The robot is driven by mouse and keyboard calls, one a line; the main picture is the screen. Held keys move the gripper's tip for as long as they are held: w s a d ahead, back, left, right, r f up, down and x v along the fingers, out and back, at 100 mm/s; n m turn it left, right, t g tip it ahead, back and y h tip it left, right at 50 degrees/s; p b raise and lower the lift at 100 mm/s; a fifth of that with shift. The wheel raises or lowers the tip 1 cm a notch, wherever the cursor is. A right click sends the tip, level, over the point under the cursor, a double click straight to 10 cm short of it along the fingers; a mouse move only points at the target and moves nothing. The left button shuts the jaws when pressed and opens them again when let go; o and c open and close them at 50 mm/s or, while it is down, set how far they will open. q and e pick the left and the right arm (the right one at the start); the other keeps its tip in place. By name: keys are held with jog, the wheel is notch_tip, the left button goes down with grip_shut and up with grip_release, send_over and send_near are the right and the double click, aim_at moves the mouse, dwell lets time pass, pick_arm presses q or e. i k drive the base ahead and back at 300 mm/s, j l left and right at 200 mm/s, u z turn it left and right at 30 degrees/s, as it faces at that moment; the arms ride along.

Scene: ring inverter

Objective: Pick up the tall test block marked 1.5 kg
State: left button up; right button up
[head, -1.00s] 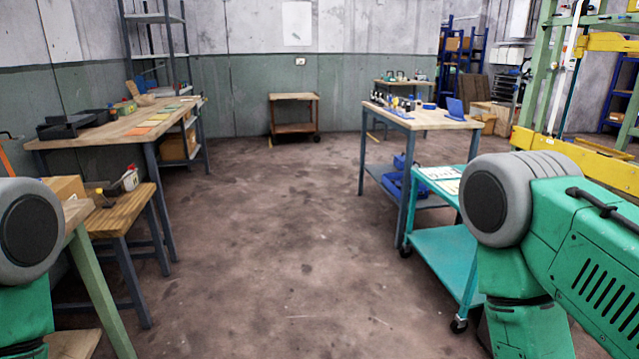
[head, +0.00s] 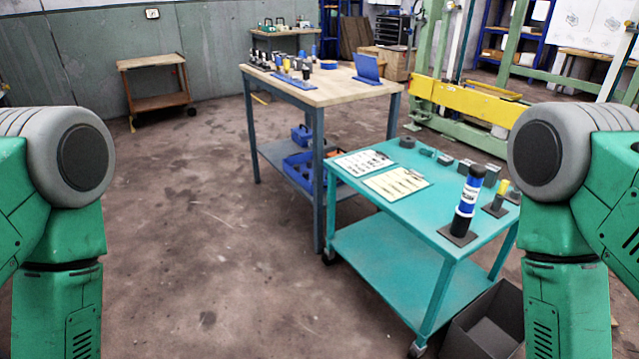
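A teal cart (head: 387,220) stands to the right of the middle in the head view. Several small dark grey blocks and pieces lie along the far side of its top, such as a small block (head: 444,160) and a larger one (head: 492,175). A weight marking cannot be read on any of them, so I cannot tell which is the 1.5 kg block. A tall blue, white and black cylinder (head: 467,200) stands upright on a dark square base near the cart's right end. My arms show at both sides, but neither gripper is in view.
Two clipboards with printed sheets (head: 397,183) lie on the cart's left part. A wooden workbench (head: 318,88) with bottles stands behind it. An open dark bin (head: 487,325) is on the floor by the cart's right end. The floor at left is free.

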aim_at(490, 181)
jog(key=i+l, duration=0.7)
jog(key=l, duration=0.55)
jog(key=i+j+z, duration=0.1)
jog(key=j+z, duration=0.2)
jog(key=z, duration=0.2)
jog(key=j+z, duration=0.3)
jog(key=z, duration=0.15)
